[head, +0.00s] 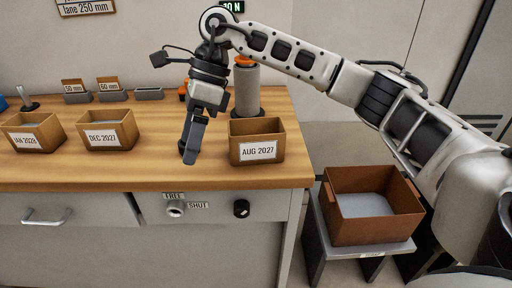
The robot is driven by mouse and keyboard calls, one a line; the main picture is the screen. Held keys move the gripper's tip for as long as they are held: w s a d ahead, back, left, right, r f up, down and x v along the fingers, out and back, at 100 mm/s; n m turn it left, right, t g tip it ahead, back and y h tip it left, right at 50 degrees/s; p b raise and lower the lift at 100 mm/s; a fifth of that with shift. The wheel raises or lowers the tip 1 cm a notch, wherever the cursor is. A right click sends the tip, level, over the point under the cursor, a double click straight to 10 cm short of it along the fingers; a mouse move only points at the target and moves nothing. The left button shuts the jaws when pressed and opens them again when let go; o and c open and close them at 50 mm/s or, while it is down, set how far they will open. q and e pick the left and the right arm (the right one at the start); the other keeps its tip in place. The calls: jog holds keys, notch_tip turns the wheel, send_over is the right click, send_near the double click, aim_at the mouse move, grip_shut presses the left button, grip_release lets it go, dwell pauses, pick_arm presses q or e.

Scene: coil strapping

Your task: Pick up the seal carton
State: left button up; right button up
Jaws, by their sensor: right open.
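Three open-topped brown cartons stand in a row on the wooden bench: one labelled JAN 2028 (34,138) at the far left, one labelled DEC 2027 (108,135) beside it, and one labelled AUG 2027 (256,151) near the right end. I cannot tell from the picture which one is the seal carton. My right gripper (190,150) points down, open and empty, just left of the AUG 2027 carton and apart from it. My left gripper is out of view.
A larger brown bin (370,207) stands on a low grey stand right of the bench (160,174). Behind my right gripper is a grey cylinder with an orange top (246,88). Small holders marked 50 mm (77,97) and 60 mm (111,96) stand at the back. Bench space between the DEC 2027 and AUG 2027 cartons is mostly clear.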

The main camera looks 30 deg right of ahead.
aim_at(256, 143)
jog(key=w+d+r+m+t+h, duration=0.15)
jog(key=d+r+h, duration=0.5)
jog(key=d, duration=0.75)
jog(key=shift+y, duration=0.45)
notch_tip(256, 143, down, 8)
jog(key=shift+s+d+f+b, duration=0.1)
jog(key=shift+s+b, duration=0.05)
jog(key=shift+b, duration=0.35)
jog(key=shift+s+d+f, duration=0.1)
jog(key=shift+s+f, duration=0.05)
jog(key=shift+f, duration=1.45)
jog(key=shift+s+f, duration=0.15)
jog(key=shift+f, duration=1.4)
jog(key=c, duration=1.1)
